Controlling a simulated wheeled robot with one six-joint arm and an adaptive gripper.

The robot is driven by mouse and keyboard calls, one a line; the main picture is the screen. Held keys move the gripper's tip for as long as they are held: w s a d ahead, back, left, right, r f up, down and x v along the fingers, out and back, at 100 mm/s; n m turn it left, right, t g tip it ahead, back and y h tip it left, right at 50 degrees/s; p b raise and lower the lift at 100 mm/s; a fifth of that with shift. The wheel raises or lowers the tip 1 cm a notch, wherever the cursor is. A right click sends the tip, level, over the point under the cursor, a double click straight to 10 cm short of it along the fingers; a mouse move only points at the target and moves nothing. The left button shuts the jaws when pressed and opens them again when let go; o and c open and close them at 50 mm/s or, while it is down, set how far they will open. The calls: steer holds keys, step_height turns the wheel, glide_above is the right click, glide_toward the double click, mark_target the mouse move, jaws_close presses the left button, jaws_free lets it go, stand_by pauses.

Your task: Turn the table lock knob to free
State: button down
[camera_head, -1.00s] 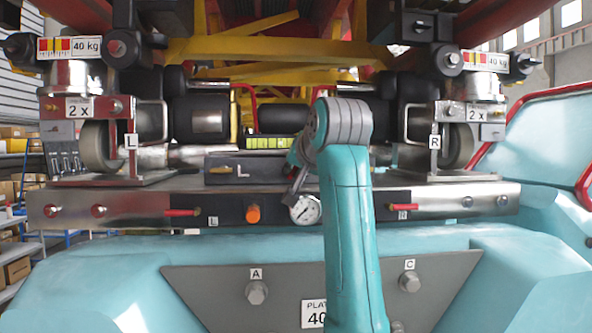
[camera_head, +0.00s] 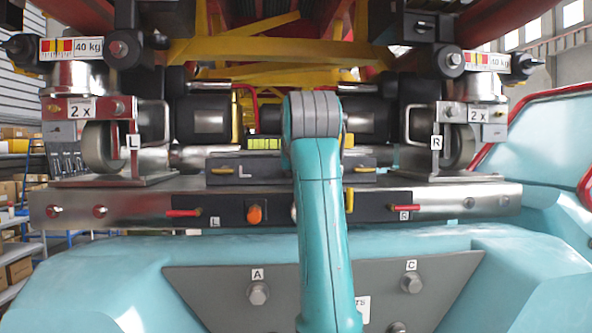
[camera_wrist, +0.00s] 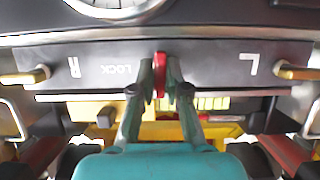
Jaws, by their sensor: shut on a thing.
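The table lock knob (camera_wrist: 160,74) is a narrow red piece on the dark panel (camera_wrist: 215,62) in the wrist view, standing upright in the picture. The word LOCK is printed upside down to its left; no word for free shows. My gripper (camera_wrist: 159,68) has its two fingers on either side of the knob and is shut on it. In the head view the gripper and the knob are hidden behind my teal arm; the panel (camera_head: 270,166) shows beside it.
Brass handles stand at the panel's ends, near R (camera_wrist: 25,75) and L (camera_wrist: 298,72). Below the panel in the head view are red levers (camera_head: 184,213) (camera_head: 404,208) and an orange knob (camera_head: 254,214). Large wheel brackets (camera_head: 130,150) (camera_head: 437,150) flank it.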

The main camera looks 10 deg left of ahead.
steer(key=shift+f, duration=0.1)
steer(key=c, duration=1.5)
jaws_free()
steer(key=v, duration=1.2)
